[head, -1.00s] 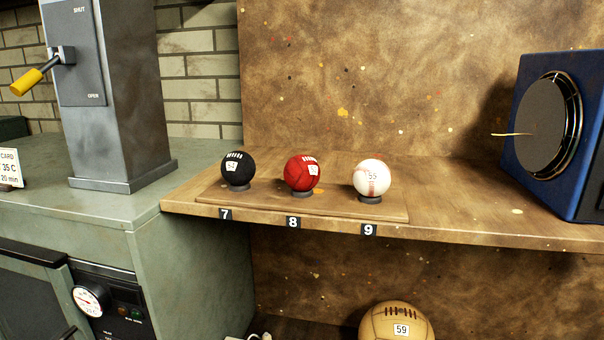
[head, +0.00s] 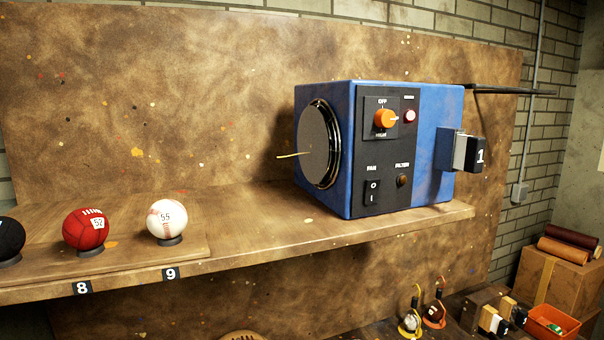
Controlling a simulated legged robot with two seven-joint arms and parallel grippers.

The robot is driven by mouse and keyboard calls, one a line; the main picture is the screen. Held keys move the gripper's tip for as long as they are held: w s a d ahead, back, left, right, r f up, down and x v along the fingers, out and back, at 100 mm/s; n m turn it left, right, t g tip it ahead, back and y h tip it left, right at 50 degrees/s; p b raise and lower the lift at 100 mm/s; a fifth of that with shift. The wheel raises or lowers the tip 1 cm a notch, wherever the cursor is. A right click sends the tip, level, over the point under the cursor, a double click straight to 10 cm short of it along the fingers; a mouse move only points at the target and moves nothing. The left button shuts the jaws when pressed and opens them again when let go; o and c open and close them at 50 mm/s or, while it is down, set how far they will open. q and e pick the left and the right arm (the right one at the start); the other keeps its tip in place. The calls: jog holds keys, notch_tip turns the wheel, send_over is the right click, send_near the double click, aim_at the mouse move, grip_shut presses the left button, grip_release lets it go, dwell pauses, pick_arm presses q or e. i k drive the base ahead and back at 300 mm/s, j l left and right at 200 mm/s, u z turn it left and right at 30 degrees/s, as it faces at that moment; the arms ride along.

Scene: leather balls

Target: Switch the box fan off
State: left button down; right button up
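The blue box fan (head: 430,150) stands on the wooden shelf, right of the balls. Its round dark grille (head: 319,145) faces left, with a thin yellow streamer (head: 292,155) standing out from it. The black control panel on its front carries an orange knob (head: 385,118) below the word OFF, a lit red lamp (head: 409,116), a black rocker switch (head: 373,191) marked FAN, O and I, and a round FILTER button (head: 404,181). Which side of the rocker is pressed is too small to tell. Neither gripper is in view.
The wooden shelf (head: 260,235) holds a black ball (head: 8,236), a red ball (head: 85,229) and a white ball (head: 166,218) on stands. The shelf between white ball and fan is clear.

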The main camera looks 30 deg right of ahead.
aim_at(371, 189)
jog(key=z, duration=1.35)
